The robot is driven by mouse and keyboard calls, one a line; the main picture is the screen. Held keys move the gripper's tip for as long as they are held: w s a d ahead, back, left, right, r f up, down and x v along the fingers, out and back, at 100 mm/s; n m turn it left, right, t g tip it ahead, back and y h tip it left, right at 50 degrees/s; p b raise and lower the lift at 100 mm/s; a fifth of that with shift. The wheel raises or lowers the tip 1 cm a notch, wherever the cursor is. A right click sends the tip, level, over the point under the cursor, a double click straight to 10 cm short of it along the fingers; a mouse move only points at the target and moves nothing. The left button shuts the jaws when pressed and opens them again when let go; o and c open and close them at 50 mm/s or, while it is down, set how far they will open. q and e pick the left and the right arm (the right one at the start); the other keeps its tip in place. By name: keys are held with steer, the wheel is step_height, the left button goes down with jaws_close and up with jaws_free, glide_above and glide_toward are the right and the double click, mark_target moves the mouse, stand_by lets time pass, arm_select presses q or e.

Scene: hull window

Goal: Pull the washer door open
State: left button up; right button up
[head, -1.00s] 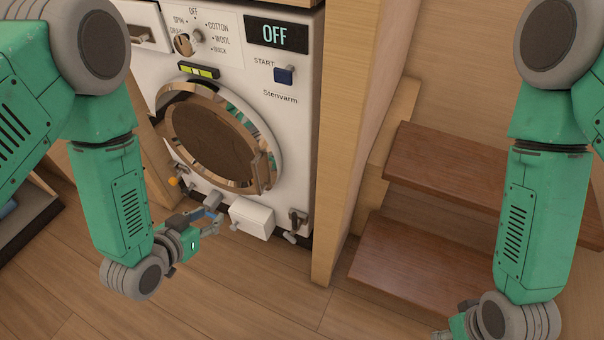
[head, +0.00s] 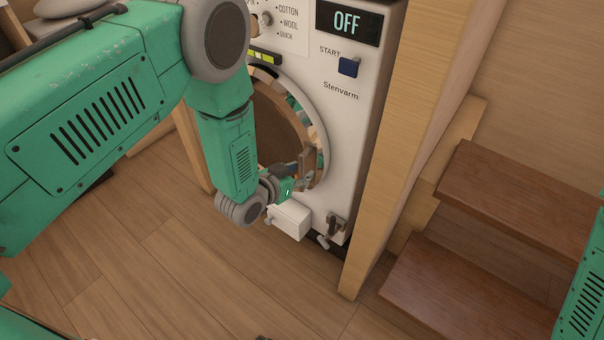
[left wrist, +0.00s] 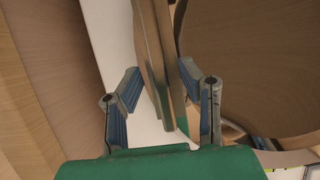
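The round washer door (head: 278,125) is on the front of the white washer (head: 345,125) and looks shut. Its chrome rim and dark glass reflect my arm. The upright bar handle (head: 306,162) is on the door's right side. My left gripper (head: 303,180) is at the handle's lower part. In the left wrist view the handle (left wrist: 155,60) passes between the two blue-padded fingers of the left gripper (left wrist: 160,80). They are apart, with visible gaps to the bar. My arm hides the door's left part. My right gripper is out of view.
A white box (head: 291,220) sticks out low on the washer. A wooden post (head: 400,150) and brown steps (head: 470,285) stand to the right. The floor (head: 150,270) in front is clear.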

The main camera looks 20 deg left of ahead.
arm_select(q)
steer(key=shift+w+d+f, duration=0.1)
steer(key=shift+w+f, duration=0.05)
steer(key=shift+w, duration=0.25)
steer(key=shift+c, duration=0.4)
jaws_close()
steer(key=shift+s, duration=0.1)
